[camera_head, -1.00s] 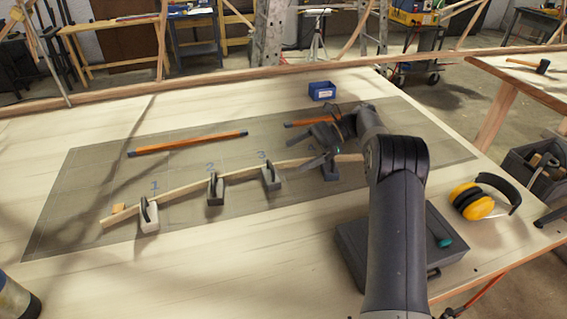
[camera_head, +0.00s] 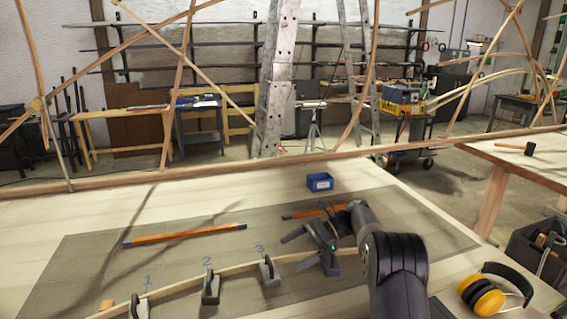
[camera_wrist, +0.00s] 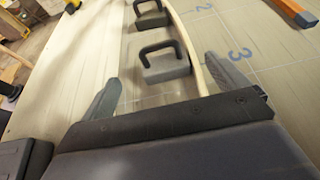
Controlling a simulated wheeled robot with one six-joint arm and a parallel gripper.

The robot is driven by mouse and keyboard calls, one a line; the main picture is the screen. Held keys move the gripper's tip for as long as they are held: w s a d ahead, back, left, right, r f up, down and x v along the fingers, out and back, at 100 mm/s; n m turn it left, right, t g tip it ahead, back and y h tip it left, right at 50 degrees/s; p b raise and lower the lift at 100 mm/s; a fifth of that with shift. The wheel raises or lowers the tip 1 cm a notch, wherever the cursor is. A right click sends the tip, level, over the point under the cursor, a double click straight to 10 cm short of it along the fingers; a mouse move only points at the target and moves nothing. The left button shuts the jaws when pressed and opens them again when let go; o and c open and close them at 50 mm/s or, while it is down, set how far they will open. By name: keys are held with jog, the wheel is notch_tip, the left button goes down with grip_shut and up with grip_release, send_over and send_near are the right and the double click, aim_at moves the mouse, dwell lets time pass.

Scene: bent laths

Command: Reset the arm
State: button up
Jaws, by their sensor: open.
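My gripper (camera_head: 301,248) is open and empty, with its fingers pointing left near the right part of a bent pale lath (camera_head: 185,279). The lath curves through dark clamp blocks, including one at mark 2 (camera_head: 210,287) and one at mark 3 (camera_head: 269,271). A paler block (camera_head: 140,308) stands by mark 1. The area of mark 4 is mostly hidden behind my gripper. In the wrist view the two fingers (camera_wrist: 162,75) are spread wide apart; the lath (camera_wrist: 190,40) and a block with a black handle (camera_wrist: 163,62) show beyond and between them.
Two orange bars, one at left (camera_head: 185,235) and one partly behind my gripper (camera_head: 300,214), lie on the grey mat (camera_head: 75,260). A blue box (camera_head: 319,182) stands behind the mat. Yellow ear muffs (camera_head: 483,295) lie at right. A wooden rail (camera_head: 230,170) borders the bench's back.

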aim_at(270, 265)
jog(key=x, duration=0.7)
jog(key=shift+s+a+p, duration=0.15)
jog(key=shift+p, duration=0.15)
jog(key=shift+a+f, duration=0.35)
jog(key=shift+f, duration=0.1)
jog(key=shift+s+r, duration=0.1)
